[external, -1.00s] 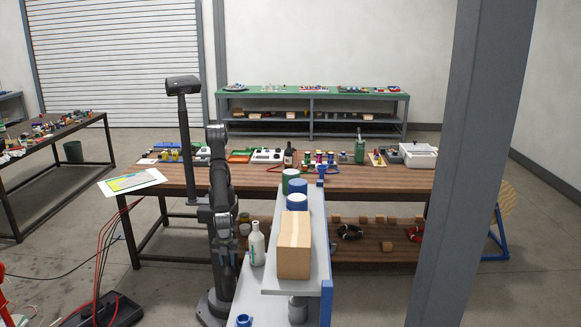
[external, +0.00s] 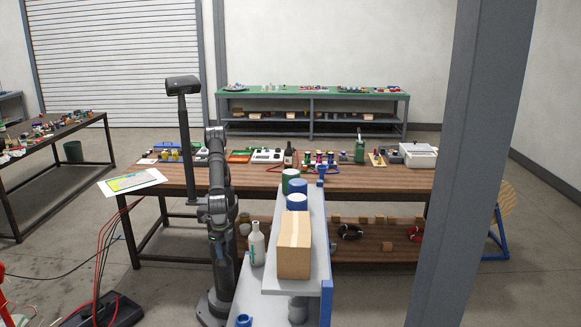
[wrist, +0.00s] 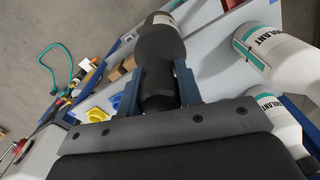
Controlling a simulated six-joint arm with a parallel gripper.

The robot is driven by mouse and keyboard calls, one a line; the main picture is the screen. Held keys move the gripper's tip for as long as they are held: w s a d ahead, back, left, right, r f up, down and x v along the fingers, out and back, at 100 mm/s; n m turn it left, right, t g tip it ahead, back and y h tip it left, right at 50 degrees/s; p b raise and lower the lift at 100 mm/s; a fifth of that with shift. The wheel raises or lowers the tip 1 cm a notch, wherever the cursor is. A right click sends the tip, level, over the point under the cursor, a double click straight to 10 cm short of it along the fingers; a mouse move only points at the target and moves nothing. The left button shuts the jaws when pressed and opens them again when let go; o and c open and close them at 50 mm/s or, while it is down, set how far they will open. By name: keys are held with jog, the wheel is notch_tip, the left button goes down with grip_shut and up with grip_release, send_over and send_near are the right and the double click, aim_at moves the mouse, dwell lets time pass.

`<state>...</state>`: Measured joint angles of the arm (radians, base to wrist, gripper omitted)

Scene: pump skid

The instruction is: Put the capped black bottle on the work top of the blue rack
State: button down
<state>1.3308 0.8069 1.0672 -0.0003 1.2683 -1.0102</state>
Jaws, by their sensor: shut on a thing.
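In the wrist view, my gripper (wrist: 158,88) is shut on the black bottle (wrist: 160,45), with a dark blue-grey finger on each side of its narrower part. The wider black body extends away toward the top of the picture. In the external view, the blue rack (external: 326,300) stands just right of my arm, with a grey work top (external: 243,285) low and a grey shelf (external: 318,250) above it. The gripper and black bottle cannot be made out clearly there, as my own arm covers that area.
White coolant bottles (wrist: 265,50) stand close right of my gripper; one white bottle (external: 257,245) shows externally. A cardboard box (external: 294,245) and blue-and-white tubs (external: 297,202) occupy the upper shelf. Yellow and blue parts (wrist: 125,102) lie left of the gripper.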

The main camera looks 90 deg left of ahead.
jog(key=d+r+n, duration=0.4)
jog(key=r+n, duration=0.8)
jog(key=w+d+f, duration=0.1)
jog(key=w+f, duration=0.8)
jog(key=w, duration=0.2)
jog(key=shift+w+d+f+n, duration=0.2)
jog(key=shift+f+n, duration=0.1)
jog(key=shift+f, duration=0.1)
jog(key=c, duration=1.5)
grip_release()
jog(key=shift+f, duration=0.2)
jog(key=o, duration=0.5)
jog(key=shift+r, duration=0.1)
notch_tip(320, 180, up, 12)
jog(key=shift+r, duration=0.1)
